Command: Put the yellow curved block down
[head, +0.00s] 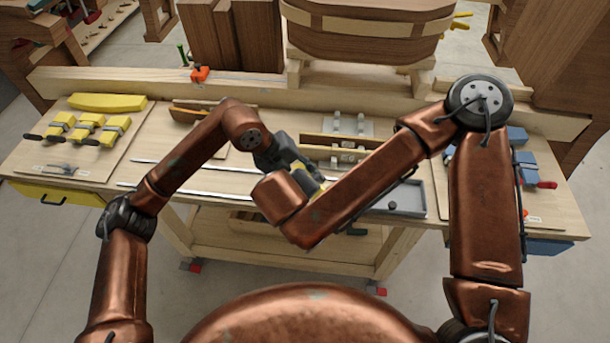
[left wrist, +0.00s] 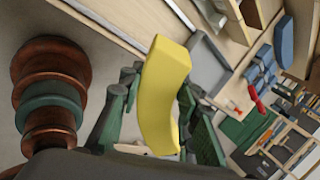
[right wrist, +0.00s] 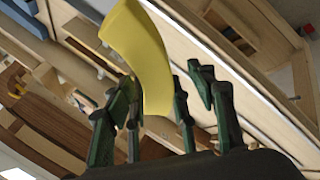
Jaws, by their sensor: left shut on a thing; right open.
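The yellow curved block (left wrist: 165,90) stands between the green-black fingers of my left gripper (left wrist: 158,98), which is shut on it. The block also shows in the right wrist view (right wrist: 140,48), between the spread fingers of my right gripper (right wrist: 162,92), which is open. In the head view, small yellow parts of the block (head: 304,176) show beside the dark left gripper (head: 281,153), above the middle of the workbench (head: 240,178). My right forearm hides most of the block and the right gripper there. Another yellow curved block (head: 108,102) lies on the left board.
Several yellow clamps (head: 85,130) lie on the left board (head: 60,160). A grey tray (head: 408,200) sits right of the grippers, with blue clamps (head: 518,165) farther right. Metal rods lie across the bench middle.

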